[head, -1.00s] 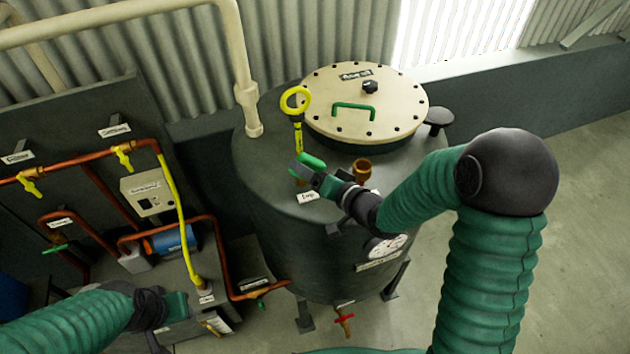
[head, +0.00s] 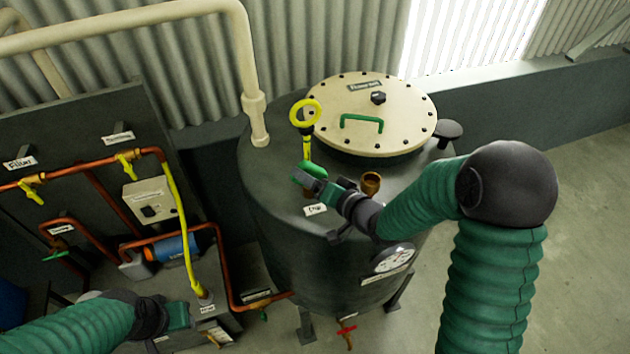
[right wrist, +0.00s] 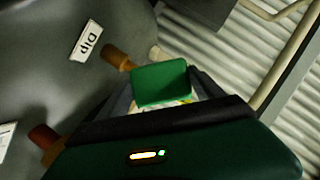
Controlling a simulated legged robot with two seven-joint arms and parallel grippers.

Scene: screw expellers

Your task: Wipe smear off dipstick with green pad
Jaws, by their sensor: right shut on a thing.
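The dipstick has a yellow ring handle (head: 305,113) and a yellow shaft with a dark band, upright at the tank's left top. Its lower part is hidden behind the green pad (head: 313,169). My right gripper (head: 305,182) is shut on the pad, at the shaft's lower end. I cannot tell whether the pad touches the shaft. In the right wrist view, the pad (right wrist: 160,82) sits between the fingers beside a brass tube (right wrist: 118,57) near the Dip label (right wrist: 86,41). I cannot make out the smear. My left gripper (head: 178,316) is low at the left, its fingers unclear.
The dark tank (head: 275,215) carries a bolted cream lid (head: 390,100) with a green handle (head: 361,122). A brass stub (head: 371,183) stands right of my right gripper. A gauge (head: 393,258) is on the tank's front. Copper pipes (head: 100,160) fill the left side.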

